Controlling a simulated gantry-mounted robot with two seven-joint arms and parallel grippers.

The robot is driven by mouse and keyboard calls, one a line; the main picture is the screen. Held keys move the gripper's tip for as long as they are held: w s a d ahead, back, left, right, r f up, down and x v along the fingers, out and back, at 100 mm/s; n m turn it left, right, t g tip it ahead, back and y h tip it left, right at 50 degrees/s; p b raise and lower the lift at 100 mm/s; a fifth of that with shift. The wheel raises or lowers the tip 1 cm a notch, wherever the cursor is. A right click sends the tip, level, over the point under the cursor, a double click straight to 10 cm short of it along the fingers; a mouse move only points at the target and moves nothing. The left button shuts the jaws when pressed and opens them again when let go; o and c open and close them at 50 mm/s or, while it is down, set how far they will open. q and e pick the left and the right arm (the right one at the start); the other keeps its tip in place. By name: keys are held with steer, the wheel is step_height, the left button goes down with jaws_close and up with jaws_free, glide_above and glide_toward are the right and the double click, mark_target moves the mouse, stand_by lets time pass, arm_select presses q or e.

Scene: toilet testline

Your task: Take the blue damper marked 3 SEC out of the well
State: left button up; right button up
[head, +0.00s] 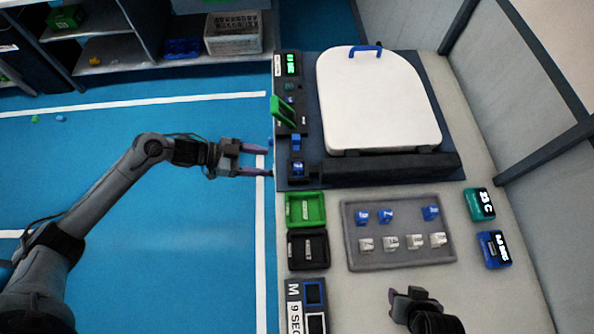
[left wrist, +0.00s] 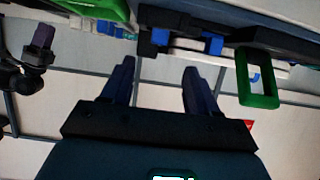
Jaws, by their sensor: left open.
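A small blue damper (head: 298,169) sits in a dark well at the left end of the black hinge bar; its marking is too small to read. Another blue block (head: 296,142) is just above it on the dark side panel. My left gripper (head: 268,161) is open and empty, left of the well and apart from it, fingers pointing right. In the left wrist view its two fingers (left wrist: 160,85) are spread with nothing between them. A blue piece (left wrist: 213,43) shows beyond them. My right gripper (head: 408,293) is at the bottom of the head view; its jaw gap is unclear.
A grey tray (head: 400,257) holds blue and white dampers. Green (head: 305,196) and black (head: 293,250) bins stand left of it. A green frame (head: 283,112) sticks up from the side panel beside the white toilet lid (head: 375,100). Blue floor (head: 180,260) is open to the left.

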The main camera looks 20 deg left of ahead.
mark_target(290, 170)
arm_select(q)
steer(key=b+x, duration=0.1)
steer(key=x, duration=0.8)
steer(key=shift+d, duration=0.3)
jaws_close()
